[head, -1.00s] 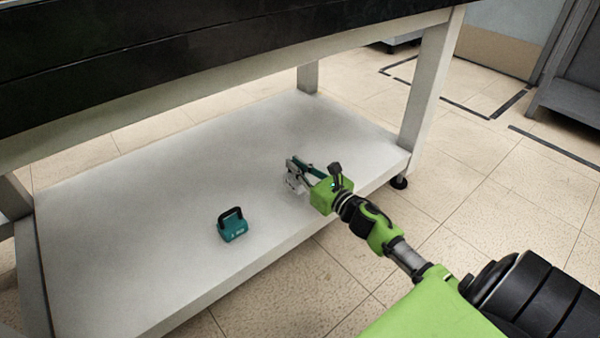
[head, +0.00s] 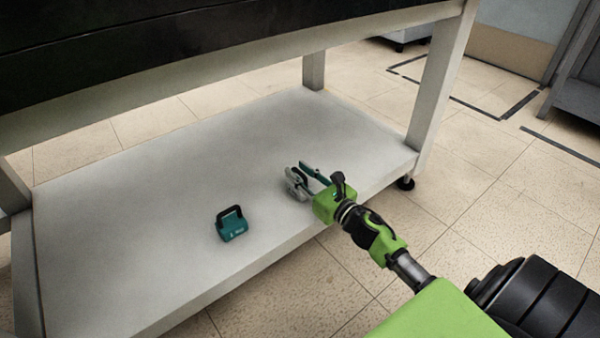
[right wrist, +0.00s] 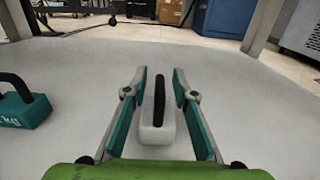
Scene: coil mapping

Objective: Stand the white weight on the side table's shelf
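The white weight, with a dark handle, stands upright on the side table's shelf (head: 130,250). It shows in the right wrist view (right wrist: 157,134) between the fingers of my right gripper (right wrist: 160,85). The fingers are open, with a gap on each side of the weight. In the head view the right gripper (head: 308,176) is low over the shelf's right part, and its finger largely hides the weight. My left gripper is in neither view.
A teal weight (head: 232,228) with a black handle stands on the shelf, left of my right gripper; it also shows in the right wrist view (right wrist: 22,105). The dark table top (head: 200,45) overhangs the shelf. A table leg (head: 437,90) rises at the right. The back of the shelf is bare.

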